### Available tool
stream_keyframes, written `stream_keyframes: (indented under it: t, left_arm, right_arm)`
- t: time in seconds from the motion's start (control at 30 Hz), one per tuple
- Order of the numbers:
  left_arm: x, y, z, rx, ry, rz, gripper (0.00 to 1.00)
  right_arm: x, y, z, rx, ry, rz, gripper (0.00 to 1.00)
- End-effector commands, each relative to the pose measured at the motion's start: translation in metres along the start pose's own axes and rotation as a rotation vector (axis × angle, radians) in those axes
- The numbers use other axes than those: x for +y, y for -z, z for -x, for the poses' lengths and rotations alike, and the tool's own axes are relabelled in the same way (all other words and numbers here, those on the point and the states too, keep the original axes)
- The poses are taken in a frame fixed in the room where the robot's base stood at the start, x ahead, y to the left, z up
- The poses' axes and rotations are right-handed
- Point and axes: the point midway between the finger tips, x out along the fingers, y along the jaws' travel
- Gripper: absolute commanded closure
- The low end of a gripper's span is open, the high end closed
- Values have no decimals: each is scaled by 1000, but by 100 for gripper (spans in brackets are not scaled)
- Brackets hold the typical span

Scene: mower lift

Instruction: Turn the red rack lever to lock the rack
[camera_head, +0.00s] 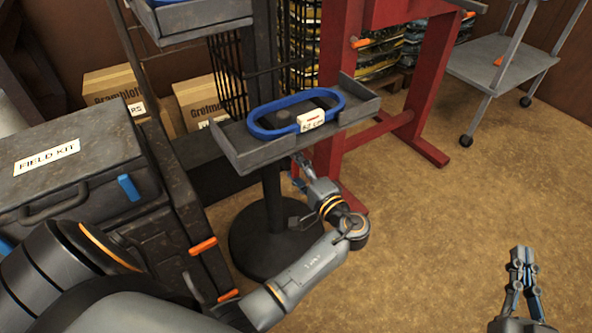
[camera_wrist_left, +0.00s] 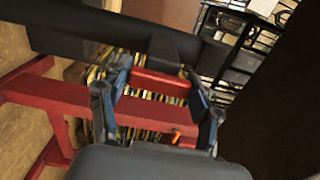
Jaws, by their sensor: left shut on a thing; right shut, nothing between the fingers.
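The red rack lever (camera_wrist_left: 160,84) shows in the left wrist view as a short red bar below a dark rail, between my left gripper's fingertips. My left gripper (camera_wrist_left: 157,78) is shut on it, with one blue-grey finger at each end. My right gripper (camera_head: 522,255) is shut and empty over the floor at the lower right, away from the rack.
The tray holds a blue ring (camera_head: 335,96) with a white label. A red frame (camera_head: 327,135) stands just behind. A grey case (camera_head: 75,165) labelled FIELD KIT and cardboard boxes (camera_head: 195,97) are at left. A wheeled cart (camera_head: 500,70) is at upper right; floor at right is clear.

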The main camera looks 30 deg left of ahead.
Motion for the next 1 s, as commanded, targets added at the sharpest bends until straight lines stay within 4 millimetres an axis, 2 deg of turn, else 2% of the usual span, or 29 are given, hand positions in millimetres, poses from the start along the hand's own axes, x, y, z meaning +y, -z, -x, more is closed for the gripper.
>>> stream_keyframes:
  t: [0.2, 0.6, 0.63, 0.73, 1.0]
  left_arm:
    - [-1, -1, -2, -3, 3, 40, 68]
    - [-1, -1, -2, -4, 3, 46, 68]
    - [-1, -1, -2, -4, 3, 46, 35]
    - [-1, -1, -2, -3, 2, 45, 14]
    - [0, 0, -1, -1, 1, 43, 13]
  right_arm:
    - [-2, 13, 0, 76, 4, -2, 100]
    - [-2, 16, 0, 86, 4, -2, 100]
    - [-2, 16, 0, 86, 4, -2, 100]
    - [-2, 15, 0, 85, 4, -2, 100]
    - [-2, 15, 0, 85, 4, -2, 100]
